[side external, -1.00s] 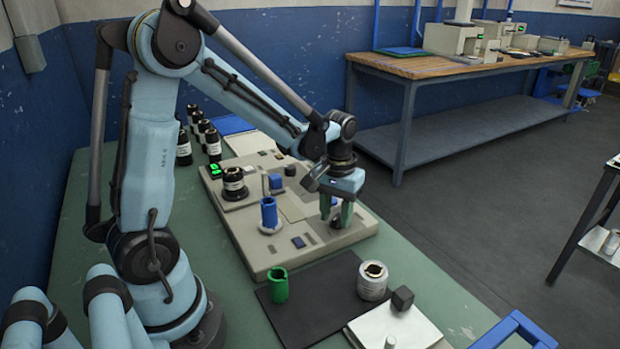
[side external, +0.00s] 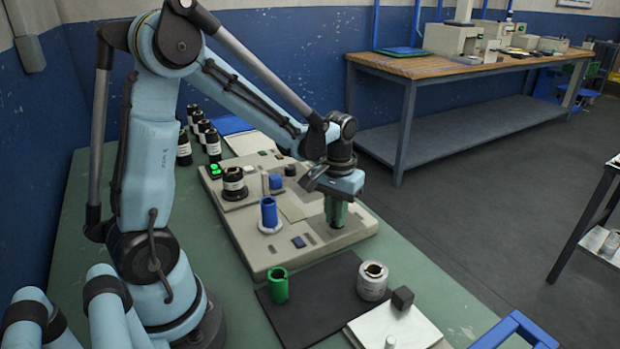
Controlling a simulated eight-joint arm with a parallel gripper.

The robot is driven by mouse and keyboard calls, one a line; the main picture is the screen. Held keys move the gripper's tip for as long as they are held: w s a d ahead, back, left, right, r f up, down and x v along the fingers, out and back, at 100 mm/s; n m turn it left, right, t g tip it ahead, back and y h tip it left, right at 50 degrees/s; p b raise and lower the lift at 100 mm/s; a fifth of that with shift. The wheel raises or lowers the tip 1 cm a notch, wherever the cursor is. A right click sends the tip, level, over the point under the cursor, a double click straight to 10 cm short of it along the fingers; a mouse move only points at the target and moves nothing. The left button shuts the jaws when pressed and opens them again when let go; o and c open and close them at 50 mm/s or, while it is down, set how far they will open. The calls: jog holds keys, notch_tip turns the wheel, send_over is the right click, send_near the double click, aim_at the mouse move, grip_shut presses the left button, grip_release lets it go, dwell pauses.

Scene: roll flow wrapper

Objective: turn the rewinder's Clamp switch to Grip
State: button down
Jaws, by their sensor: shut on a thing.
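The rewinder is a beige machine (side external: 245,238) with a flat top, lying on the green table. My gripper (side external: 337,221) points straight down at its right front end, its green fingers reaching the top surface. The fingers are shut on a small dark knob there, which I take to be the Clamp switch. The fingers hide most of the knob, so its setting and any label cannot be read.
A blue roll (side external: 269,212) stands upright on the machine, left of my gripper. A black roll (side external: 234,184) sits further back. On the black mat (side external: 318,305) stand a green core (side external: 278,286) and a white roll (side external: 373,281). A grey cube (side external: 402,298) is beside them.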

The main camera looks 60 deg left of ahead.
jog(key=m, duration=0.5)
jog(key=shift+a, duration=0.15)
jog(key=m, duration=0.6)
jog(key=shift+a, duration=0.15)
jog(key=shift+m, duration=0.3)
jog(key=c, duration=1.1)
grip_release()
jog(key=shift+c, duration=0.2)
notch_tip(320, 180, up, 12)
